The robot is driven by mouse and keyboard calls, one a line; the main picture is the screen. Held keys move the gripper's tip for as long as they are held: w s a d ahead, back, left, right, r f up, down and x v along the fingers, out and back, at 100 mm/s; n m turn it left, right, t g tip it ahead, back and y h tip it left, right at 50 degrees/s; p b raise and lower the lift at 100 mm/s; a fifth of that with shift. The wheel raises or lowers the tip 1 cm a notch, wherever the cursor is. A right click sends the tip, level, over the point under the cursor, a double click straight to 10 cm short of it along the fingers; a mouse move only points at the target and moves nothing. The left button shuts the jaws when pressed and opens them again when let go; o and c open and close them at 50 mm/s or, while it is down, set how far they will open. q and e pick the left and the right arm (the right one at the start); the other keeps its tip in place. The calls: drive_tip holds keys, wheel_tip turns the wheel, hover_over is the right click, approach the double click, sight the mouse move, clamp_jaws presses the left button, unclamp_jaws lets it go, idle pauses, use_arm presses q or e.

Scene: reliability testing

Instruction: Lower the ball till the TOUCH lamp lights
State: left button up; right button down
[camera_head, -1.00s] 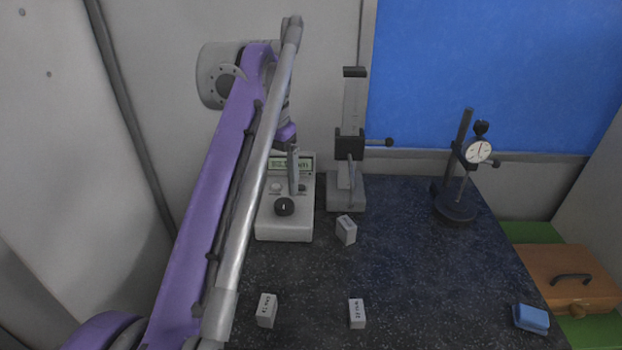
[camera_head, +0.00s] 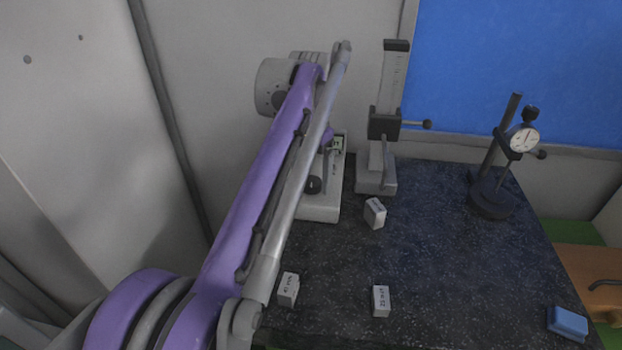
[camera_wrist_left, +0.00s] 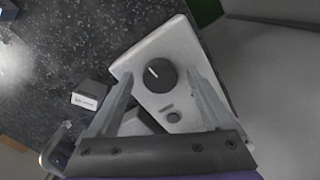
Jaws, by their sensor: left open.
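The grey-white instrument box (camera_head: 318,208) stands at the back left of the dark table, with a small green display and a black knob. In the left wrist view the knob (camera_wrist_left: 160,75) shows between my open, empty fingers. My left gripper (camera_wrist_left: 160,74) is over the box; in the head view it is mostly hidden behind my purple arm. A height gauge (camera_head: 386,125) with a dark slider and side handle stands right of the box. A dial indicator (camera_head: 524,138) is on a post stand further right. I cannot make out a ball or a TOUCH lamp. My right gripper is out of view.
Small labelled grey blocks stand on the table: one near the gauge (camera_head: 375,213), two in front (camera_head: 288,289) (camera_head: 381,301). A blue block (camera_head: 567,322) lies at the front right. A brown case (camera_head: 590,262) sits beyond the right edge. The table's middle right is clear.

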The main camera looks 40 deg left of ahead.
use_arm(q)
drive_tip(key=shift+f, duration=0.35)
clamp_jaws()
drive_tip(key=shift+n, duration=0.3)
